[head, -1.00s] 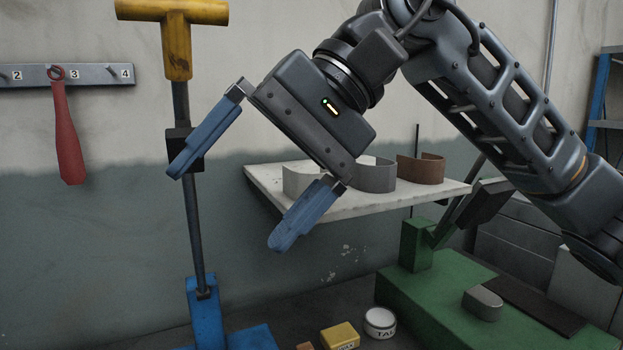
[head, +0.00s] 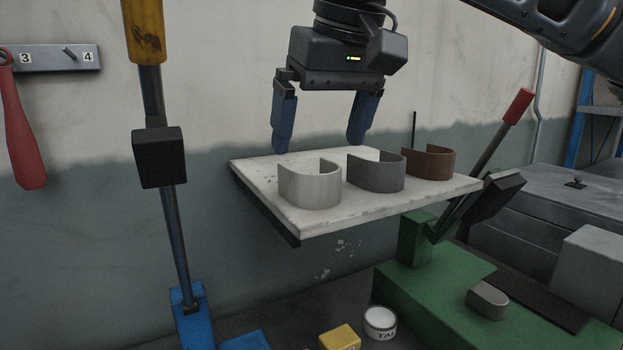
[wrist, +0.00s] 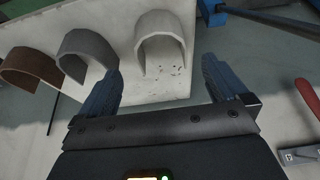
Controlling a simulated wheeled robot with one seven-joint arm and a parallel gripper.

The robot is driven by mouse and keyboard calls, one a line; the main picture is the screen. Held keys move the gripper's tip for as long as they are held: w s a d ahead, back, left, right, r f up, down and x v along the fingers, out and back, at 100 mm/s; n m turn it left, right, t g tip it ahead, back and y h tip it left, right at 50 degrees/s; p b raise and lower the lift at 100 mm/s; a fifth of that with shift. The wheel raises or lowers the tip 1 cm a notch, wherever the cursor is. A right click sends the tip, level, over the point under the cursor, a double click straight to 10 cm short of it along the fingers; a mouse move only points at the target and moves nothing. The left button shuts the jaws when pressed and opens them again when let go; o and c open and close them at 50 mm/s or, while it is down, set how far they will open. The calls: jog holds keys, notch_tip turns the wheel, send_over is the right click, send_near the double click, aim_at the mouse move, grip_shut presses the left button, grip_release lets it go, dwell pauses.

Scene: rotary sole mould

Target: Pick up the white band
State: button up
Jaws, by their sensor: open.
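The white band (head: 310,188) is a U-shaped strip standing on edge at the left front of a pale shelf (head: 300,222). In the wrist view the white band (wrist: 160,45) lies ahead of the fingertips, roughly between the two fingers' lines. My gripper (head: 320,145) is open and empty, pointing down with blue fingers. It appears above and behind the white band, not touching it. In the wrist view my gripper (wrist: 160,80) shows both fingers spread wide.
A grey band (head: 377,172) and a brown band (head: 428,163) stand to the right on the shelf. A blue press with a yellow handle (head: 143,35) rises at left. A green press (head: 440,285) with a red-tipped lever (head: 518,105) stands at right. A yellow block (head: 340,338) and a white tin (head: 380,322) sit below.

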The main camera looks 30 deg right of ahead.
aim_at(313, 183)
jog(key=shift+p+x, duration=0.95)
jog(key=shift+x, duration=2.3)
jog(key=shift+c, duration=0.2)
jog(key=c, duration=0.9)
